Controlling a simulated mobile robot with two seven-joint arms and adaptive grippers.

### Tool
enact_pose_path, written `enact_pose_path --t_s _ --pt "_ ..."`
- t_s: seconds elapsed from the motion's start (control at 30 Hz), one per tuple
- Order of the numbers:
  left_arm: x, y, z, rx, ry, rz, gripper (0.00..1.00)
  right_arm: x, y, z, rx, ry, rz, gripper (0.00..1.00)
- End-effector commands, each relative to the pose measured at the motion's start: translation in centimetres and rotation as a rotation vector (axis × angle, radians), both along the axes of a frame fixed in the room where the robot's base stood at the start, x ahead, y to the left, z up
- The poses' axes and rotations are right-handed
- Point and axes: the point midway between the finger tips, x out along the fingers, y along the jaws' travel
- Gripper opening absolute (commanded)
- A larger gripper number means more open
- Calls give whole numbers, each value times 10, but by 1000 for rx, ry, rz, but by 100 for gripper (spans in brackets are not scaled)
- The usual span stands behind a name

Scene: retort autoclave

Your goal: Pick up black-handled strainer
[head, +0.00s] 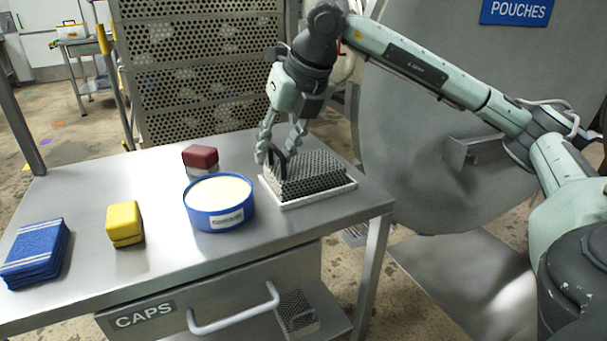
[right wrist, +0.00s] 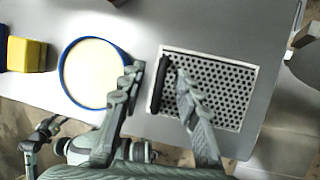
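The black-handled strainer (head: 310,176) is a grey perforated metal box on a white tray (head: 318,201) at the right end of the steel table. In the right wrist view its perforated top (right wrist: 217,92) shows with the black handle (right wrist: 156,86) along its left edge. My right gripper (head: 277,158) is low over the strainer's left side. In the right wrist view my right gripper (right wrist: 160,80) is open, with one finger on each side of the black handle and gaps visible.
A blue round tub (head: 219,224) with pale contents stands just left of the strainer. A dark red block (head: 200,157), a yellow block (head: 125,223) and folded blue cloths (head: 36,252) lie further left. A perforated rack (head: 200,65) stands behind the table; a large grey door (head: 450,130) is at right.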

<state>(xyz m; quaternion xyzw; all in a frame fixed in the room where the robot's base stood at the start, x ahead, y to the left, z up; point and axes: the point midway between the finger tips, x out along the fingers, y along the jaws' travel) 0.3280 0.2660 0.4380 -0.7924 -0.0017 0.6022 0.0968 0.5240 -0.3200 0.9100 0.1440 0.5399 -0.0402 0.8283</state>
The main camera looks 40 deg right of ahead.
Motion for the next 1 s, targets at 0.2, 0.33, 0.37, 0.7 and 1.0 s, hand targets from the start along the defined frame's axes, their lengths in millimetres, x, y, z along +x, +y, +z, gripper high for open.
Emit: enact_pose_path --t_s 0.2,0.33,0.37,0.7,1.0 --pt "2 1 -3 1 4 2 41 1 0 -2 0 0 0 33" --pt "2 2 -4 2 4 2 41 1 0 -2 0 1 0 20" --pt "2 2 -4 2 4 2 41 1 0 -2 0 1 0 16" --pt "3 4 -2 6 1 3 41 1 0 -2 0 1 0 0" --pt "1 4 -1 6 3 2 41 1 0 -1 0 -2 0 0"
